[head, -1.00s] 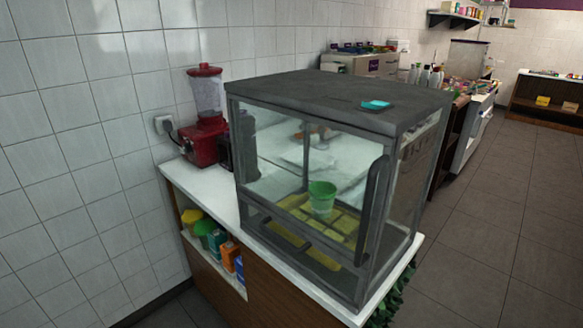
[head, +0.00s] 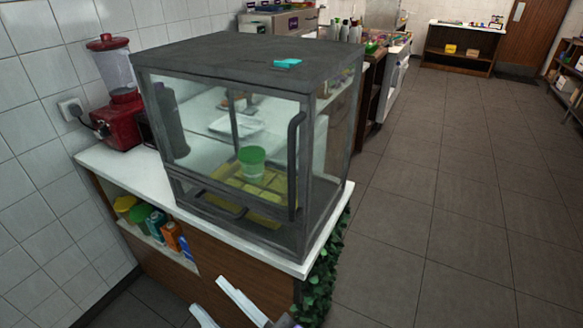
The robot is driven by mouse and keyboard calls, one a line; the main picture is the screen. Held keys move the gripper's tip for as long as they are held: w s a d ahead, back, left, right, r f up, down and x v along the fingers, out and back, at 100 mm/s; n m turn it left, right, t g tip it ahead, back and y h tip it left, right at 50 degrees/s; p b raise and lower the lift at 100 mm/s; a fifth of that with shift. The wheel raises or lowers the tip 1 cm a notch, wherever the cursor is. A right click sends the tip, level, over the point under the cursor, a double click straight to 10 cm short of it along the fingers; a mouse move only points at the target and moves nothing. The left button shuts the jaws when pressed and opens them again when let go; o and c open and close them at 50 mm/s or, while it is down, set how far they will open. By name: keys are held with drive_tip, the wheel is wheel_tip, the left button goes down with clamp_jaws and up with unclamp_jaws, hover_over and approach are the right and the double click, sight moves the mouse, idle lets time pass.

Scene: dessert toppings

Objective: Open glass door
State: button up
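The glass door (head: 222,140) is the front pane of a dark-framed display case on the counter. It looks shut. Its long dark vertical handle (head: 294,165) runs down the right side of the front. Inside the case are a green-rimmed cup (head: 252,162), a yellow tray partly under it, and a white tray higher up. My gripper (head: 208,294) shows at the bottom edge as two pale fingers set apart. It is open and empty, in front of the counter, below and left of the handle, touching nothing. The rest of my arm is mostly out of view.
The white counter (head: 130,170) bears a red blender (head: 118,110) left of the case. Bottles and boxes fill a shelf below. Green leaves (head: 318,280) hang at the counter's right end. The tiled floor (head: 450,190) to the right is clear. A teal item (head: 288,63) lies on the case top.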

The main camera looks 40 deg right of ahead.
drive_tip(key=w+d+r+m+h, duration=0.1)
drive_tip(key=w+r+m+h, duration=0.2)
drive_tip(key=w+r+h, duration=0.35)
drive_tip(key=w+r+m+h, duration=0.3)
drive_tip(key=r, duration=0.6)
drive_tip(key=s+d+r+m+g+h, duration=0.2)
drive_tip(key=d+r+m+h, duration=0.1)
drive_tip(key=d+m+h, duration=0.25)
drive_tip(key=m+g+h, duration=0.4)
drive_tip(key=m+g, duration=0.1)
drive_tip(key=g, duration=0.1)
approach(290, 158)
drive_tip(key=x, duration=0.3)
drive_tip(key=shift+p+x, duration=1.1)
drive_tip(key=shift+x, duration=2.75)
clamp_jaws()
